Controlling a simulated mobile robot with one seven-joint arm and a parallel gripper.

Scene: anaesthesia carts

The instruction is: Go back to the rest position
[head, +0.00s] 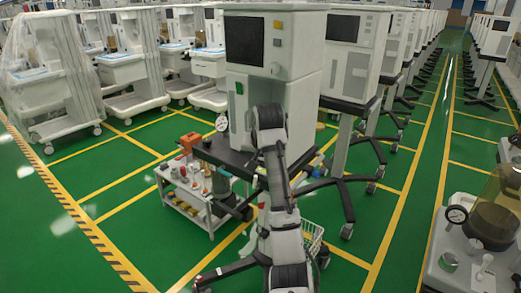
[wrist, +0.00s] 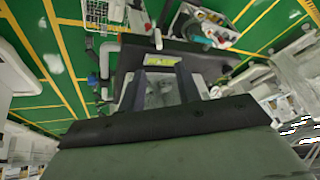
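My arm (head: 278,195) rises from the bottom middle of the head view and bends at a dark joint in front of a white monitor cart. My gripper does not show clearly in the head view; the arm and cart clutter hide it. In the wrist view, a wide dark green-grey surface fills the bottom. I see no clearly held object.
The white monitor cart (head: 302,60) stands close behind my arm. A low trolley (head: 190,203) with bottles and an orange item is at left. A wire basket (head: 312,238) is just right of my arm. A gauge-and-dome unit (head: 484,225) is at right. Green floor (head: 110,205) is open at left.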

